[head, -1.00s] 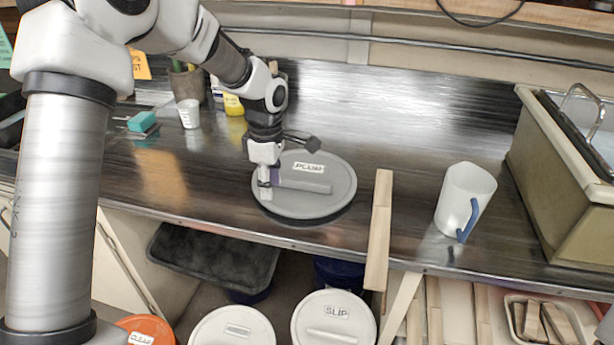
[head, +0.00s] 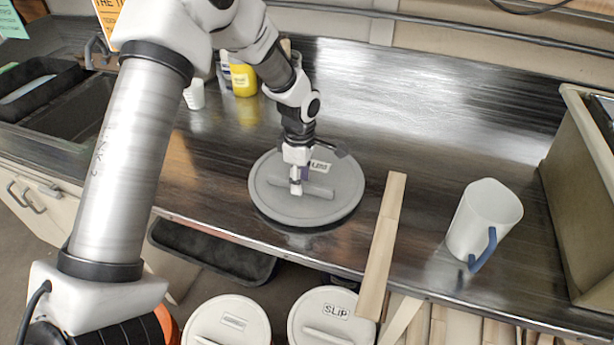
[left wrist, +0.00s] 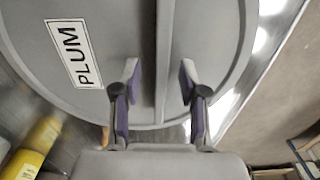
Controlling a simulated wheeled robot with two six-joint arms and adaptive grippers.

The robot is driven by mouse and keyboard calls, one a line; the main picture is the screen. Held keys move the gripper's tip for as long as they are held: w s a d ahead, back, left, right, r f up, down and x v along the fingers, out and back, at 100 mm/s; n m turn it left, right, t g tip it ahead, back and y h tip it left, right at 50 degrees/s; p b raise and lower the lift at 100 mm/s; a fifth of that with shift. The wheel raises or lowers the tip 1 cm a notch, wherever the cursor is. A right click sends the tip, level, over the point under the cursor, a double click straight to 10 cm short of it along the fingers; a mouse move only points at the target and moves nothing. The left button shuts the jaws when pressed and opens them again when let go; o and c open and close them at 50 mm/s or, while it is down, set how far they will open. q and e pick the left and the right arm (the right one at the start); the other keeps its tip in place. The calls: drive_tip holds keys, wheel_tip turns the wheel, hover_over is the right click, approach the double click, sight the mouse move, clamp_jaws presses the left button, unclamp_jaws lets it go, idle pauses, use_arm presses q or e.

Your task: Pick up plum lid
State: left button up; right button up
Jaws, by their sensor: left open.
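The plum lid (head: 340,200) is a round grey lid with a raised bar handle across it, lying flat on the dark counter. In the left wrist view the lid (left wrist: 110,25) fills the upper part, with a "PLUM" label (left wrist: 75,53) left of the handle (left wrist: 164,60). My left gripper (head: 296,188) is over the lid at its handle. In the left wrist view its open fingers (left wrist: 160,85) are on either side of the handle, with gaps showing. I cannot tell whether they touch the lid. My right gripper is in no view.
A wooden strip (head: 384,240) lies right of the lid and overhangs the counter's front edge. A white pitcher (head: 478,222) with a blue handle stands farther right. A yellow bottle (head: 243,80) stands behind. A SLIP lid (head: 328,318) is below the counter.

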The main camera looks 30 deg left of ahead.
use_arm(q)
drive_tip(key=shift+w+f, duration=0.1)
drive_tip(key=shift+f, duration=0.05)
drive_tip(key=shift+s, duration=0.25)
drive_tip(key=shift+w+f, duration=0.15)
idle(0.4)
clamp_jaws()
